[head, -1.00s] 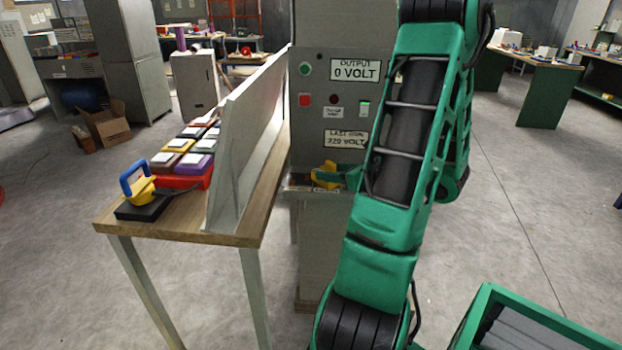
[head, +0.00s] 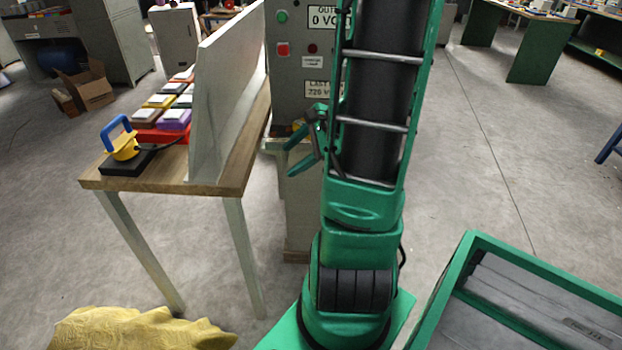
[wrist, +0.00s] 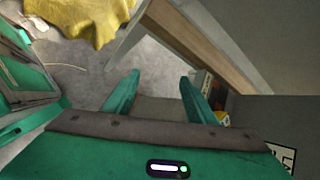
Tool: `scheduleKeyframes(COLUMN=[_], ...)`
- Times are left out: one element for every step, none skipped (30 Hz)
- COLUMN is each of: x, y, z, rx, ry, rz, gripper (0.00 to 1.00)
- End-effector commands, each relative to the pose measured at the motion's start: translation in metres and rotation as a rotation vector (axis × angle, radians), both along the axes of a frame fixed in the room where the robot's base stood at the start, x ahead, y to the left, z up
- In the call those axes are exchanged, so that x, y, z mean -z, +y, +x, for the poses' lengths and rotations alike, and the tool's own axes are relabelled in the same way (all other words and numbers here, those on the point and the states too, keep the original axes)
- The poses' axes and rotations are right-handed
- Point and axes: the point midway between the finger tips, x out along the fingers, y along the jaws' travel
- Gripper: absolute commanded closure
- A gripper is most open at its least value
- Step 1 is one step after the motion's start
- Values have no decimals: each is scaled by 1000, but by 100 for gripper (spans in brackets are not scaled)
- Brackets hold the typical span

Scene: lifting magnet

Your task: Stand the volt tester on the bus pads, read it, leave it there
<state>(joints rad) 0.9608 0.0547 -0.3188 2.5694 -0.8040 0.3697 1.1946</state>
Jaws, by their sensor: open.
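My gripper (head: 298,151) is open and apart from the cabinet's low ledge (head: 274,145). In the wrist view its two green fingers (wrist: 158,79) are spread with nothing between them. A small yellow thing, likely the volt tester (wrist: 222,118), shows beyond the right finger, at the ledge and partly hidden. I cannot make out the bus pads under it. The grey cabinet (head: 283,78) has an output sign reading 0 VOLT and a lower sign (head: 320,89) whose number, near 729, is partly covered.
A wooden table (head: 225,180) with an upright grey panel (head: 215,100) stands left of the cabinet. It bears a yellow magnet with blue handle (head: 122,146) and several coloured blocks (head: 160,101). A yellow cloth-like heap (head: 140,330) lies in front.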

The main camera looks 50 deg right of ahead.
Motion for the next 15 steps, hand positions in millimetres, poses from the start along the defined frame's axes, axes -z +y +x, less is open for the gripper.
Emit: scheduleKeyframes(x=[-1, -1, 0, 0, -1, -2, -4, -6, -9, -11, -15, -19, -22, -26, -31], y=[17, 24, 33, 39, 45, 52, 57, 61, 67, 70, 74, 78, 81, 83, 87], z=[-4, -8, -15, -20, -26, -34, -40, -46, -55, -61, -68, -77, -83, -90, -98], rx=[-126, -198, -292, -363, -432, -524, -593, -661, -748, -813, -876, -961, -1022, -1081, -1154], ry=[37, 62, 94, 116, 139, 167, 187, 206, 230, 248, 264, 284, 298, 310, 325], rz=[-78, -122, -178, -219, -257, -307, -341, -375, -417, -447, -475, -511, -535, -557, -583], gripper=[49, 49, 49, 49, 49, 49, 49, 49, 49, 49, 49, 49, 49, 49, 49])
